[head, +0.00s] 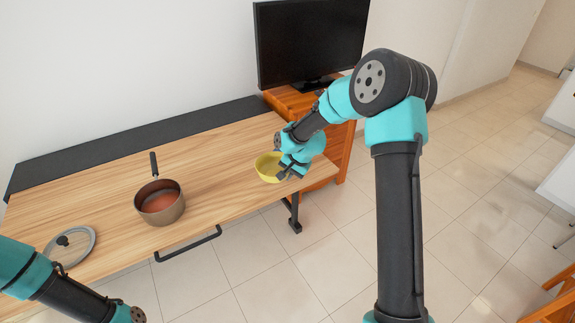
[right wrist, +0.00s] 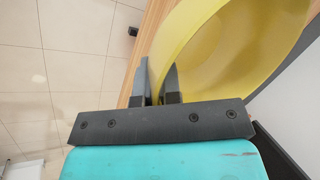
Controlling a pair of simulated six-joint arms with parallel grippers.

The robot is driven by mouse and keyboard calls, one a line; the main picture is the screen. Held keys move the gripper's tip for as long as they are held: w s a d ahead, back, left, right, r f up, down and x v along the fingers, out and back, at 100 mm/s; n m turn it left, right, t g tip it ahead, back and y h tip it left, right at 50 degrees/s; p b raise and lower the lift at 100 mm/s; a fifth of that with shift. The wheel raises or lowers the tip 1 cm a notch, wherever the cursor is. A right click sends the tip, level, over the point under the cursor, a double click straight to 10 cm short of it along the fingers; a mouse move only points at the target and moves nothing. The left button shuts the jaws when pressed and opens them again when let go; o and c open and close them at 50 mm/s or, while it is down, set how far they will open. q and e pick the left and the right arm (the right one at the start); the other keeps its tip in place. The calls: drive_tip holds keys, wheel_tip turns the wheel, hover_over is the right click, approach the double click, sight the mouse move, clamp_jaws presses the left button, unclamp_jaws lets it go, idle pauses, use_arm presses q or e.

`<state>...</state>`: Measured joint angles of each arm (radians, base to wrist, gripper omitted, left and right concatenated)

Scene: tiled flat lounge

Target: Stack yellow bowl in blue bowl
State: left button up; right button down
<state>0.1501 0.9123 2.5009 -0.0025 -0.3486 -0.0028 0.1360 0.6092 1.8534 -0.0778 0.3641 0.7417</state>
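The yellow bowl (head: 266,170) is at the right end of the wooden table, and its inside and rim fill the upper right of the right wrist view (right wrist: 225,50). My right gripper (head: 284,174) is at the bowl's right side. In the right wrist view its two fingers (right wrist: 158,84) are close together, one on each side of the bowl's wall, shut on it. I cannot tell whether the bowl touches the table. No blue bowl shows in either view. My left arm enters at the lower left, but its gripper is not in view.
A brown saucepan (head: 160,203) stands mid-table with its handle toward the back. A glass lid (head: 70,246) lies at the table's left. A television (head: 310,42) stands on an orange wooden cabinet (head: 343,148) behind. The wooden table (head: 222,160) is clear between saucepan and yellow bowl.

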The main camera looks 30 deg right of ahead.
drive_tip(key=shift+s+d+r+m+t+h, duration=0.25)
drive_tip(key=shift+d+r+m, duration=0.35)
drive_tip(key=shift+d+m, duration=0.2)
drive_tip(key=shift+s+d+r+m+t+h, duration=0.15)
drive_tip(key=shift+d+r+m+h, duration=0.1)
drive_tip(key=shift+d+r+m, duration=0.4)
drive_tip(key=shift+w+d+f, duration=0.1)
drive_tip(key=shift+w+d, duration=0.05)
drive_tip(key=w+d+f, duration=0.1)
drive_tip(key=w+d, duration=0.7)
drive_tip(key=w, duration=0.5)
drive_tip(key=shift+w+f, duration=0.25)
drive_tip(key=shift+w, duration=0.05)
drive_tip(key=shift+f, duration=1.75)
drive_tip(key=shift+f, duration=0.65)
drive_tip(key=c, duration=1.3)
unclamp_jaws()
